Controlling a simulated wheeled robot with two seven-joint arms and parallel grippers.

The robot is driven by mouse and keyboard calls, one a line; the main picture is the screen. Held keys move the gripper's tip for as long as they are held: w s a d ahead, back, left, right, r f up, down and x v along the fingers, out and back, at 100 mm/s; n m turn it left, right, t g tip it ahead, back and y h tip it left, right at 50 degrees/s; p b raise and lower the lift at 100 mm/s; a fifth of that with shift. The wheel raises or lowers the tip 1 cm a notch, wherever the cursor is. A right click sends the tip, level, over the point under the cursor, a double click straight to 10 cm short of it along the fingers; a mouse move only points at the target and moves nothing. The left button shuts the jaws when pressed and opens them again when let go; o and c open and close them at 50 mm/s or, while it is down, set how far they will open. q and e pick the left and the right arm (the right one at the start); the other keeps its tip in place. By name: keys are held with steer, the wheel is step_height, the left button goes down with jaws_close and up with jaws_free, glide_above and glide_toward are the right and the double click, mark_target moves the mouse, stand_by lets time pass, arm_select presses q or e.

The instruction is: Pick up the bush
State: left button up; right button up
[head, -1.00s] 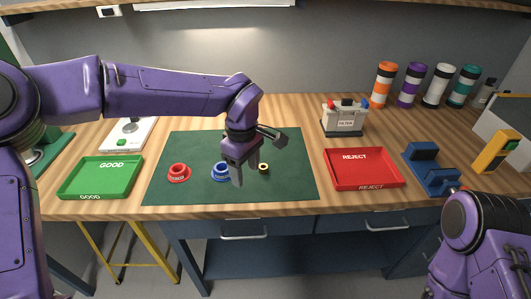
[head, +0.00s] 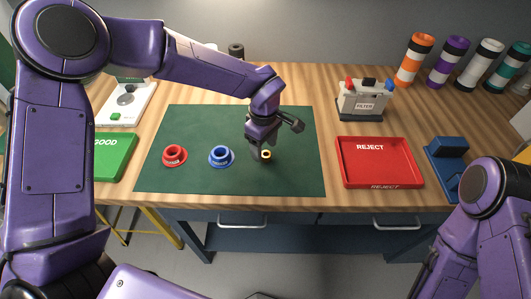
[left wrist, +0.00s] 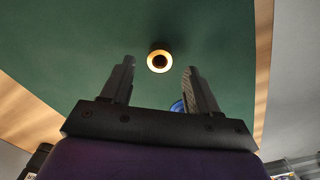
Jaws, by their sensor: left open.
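The bush is a small brass-coloured ring (head: 266,155) on the green mat (head: 290,178), right of the blue ring. In the left wrist view the bush (left wrist: 159,61) shows as a bright ring with a dark hole, centred just beyond the fingertips. My left gripper (head: 256,152) points down close beside the bush in the head view. In the left wrist view its jaws (left wrist: 159,72) are apart with nothing between them. I cannot tell the exact height of the fingertips above the mat. My right arm shows at lower right, but its gripper is out of view.
A red flanged ring (head: 174,155) and a blue one (head: 221,156) stand left of the bush. A green GOOD tray (head: 112,160) is at left, a red REJECT tray (head: 380,182) at right. A FILTER unit (head: 364,101) stands behind the red tray. The mat's front right is clear.

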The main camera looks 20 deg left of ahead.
arm_select(q)
steer(key=shift+w+d+f, duration=0.1)
steer(key=shift+w+f, duration=0.05)
steer(key=shift+f, duration=0.45)
steer(key=shift+w+f, duration=0.1)
steer(key=shift+f, duration=0.45)
steer(key=shift+s+r, duration=0.1)
steer(key=shift+s, duration=0.15)
steer(key=shift+c, duration=1.2)
jaws_close()
arm_select(e)
steer(key=shift+r, duration=0.25)
